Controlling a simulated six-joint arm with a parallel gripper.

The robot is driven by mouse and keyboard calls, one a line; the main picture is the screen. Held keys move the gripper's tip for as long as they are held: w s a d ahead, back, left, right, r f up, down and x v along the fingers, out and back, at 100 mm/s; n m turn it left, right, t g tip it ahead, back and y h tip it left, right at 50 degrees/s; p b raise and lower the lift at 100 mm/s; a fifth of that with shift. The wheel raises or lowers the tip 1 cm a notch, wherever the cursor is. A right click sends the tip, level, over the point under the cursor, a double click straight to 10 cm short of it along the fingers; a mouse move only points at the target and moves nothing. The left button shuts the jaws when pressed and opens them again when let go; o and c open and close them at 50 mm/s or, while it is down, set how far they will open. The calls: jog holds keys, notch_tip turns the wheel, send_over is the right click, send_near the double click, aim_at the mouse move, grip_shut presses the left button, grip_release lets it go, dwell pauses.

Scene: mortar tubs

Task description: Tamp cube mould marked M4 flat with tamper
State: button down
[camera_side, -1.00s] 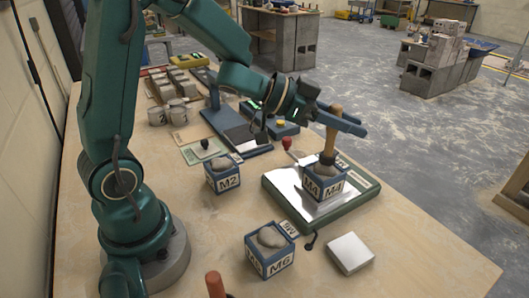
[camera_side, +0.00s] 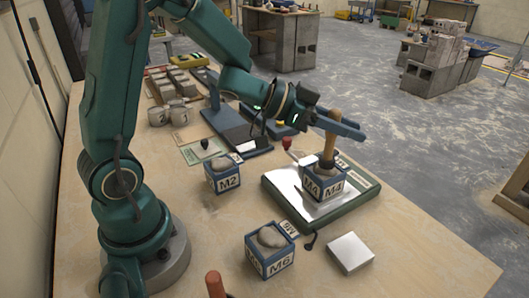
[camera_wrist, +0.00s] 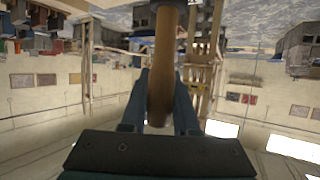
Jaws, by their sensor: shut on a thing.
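The blue cube mould marked M4 (camera_side: 325,191) stands upright on a green-edged plate with a bright top (camera_side: 285,196), right of centre in the side view. My gripper (camera_side: 338,124) is shut on the tamper's wooden handle (camera_side: 331,128) above the mould. The tamper's lower end (camera_side: 327,164) is down at the mould's open top; whether it presses on the fill is too small to tell. In the wrist view the handle (camera_wrist: 163,60) stands between my gripper's fingers (camera_wrist: 160,100). The mould does not show there.
Mould M2 (camera_side: 224,180) stands to the left and mould M6 (camera_side: 271,261) in front, both heaped with grey fill. A pale square plate (camera_side: 349,253) lies front right. A red-knobbed tool (camera_side: 287,145) is behind the green-edged plate.

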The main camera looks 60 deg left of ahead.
jog(key=shift+f, duration=0.45)
dwell(0.7)
jog(key=shift+r, duration=0.1)
jog(key=shift+r, duration=0.7)
jog(key=shift+f, duration=1)
dwell(0.8)
jog(key=shift+r, duration=0.9)
jog(key=shift+f, duration=1.1)
dwell(0.6)
jog(key=shift+r, duration=0.1)
jog(key=shift+r, duration=0.9)
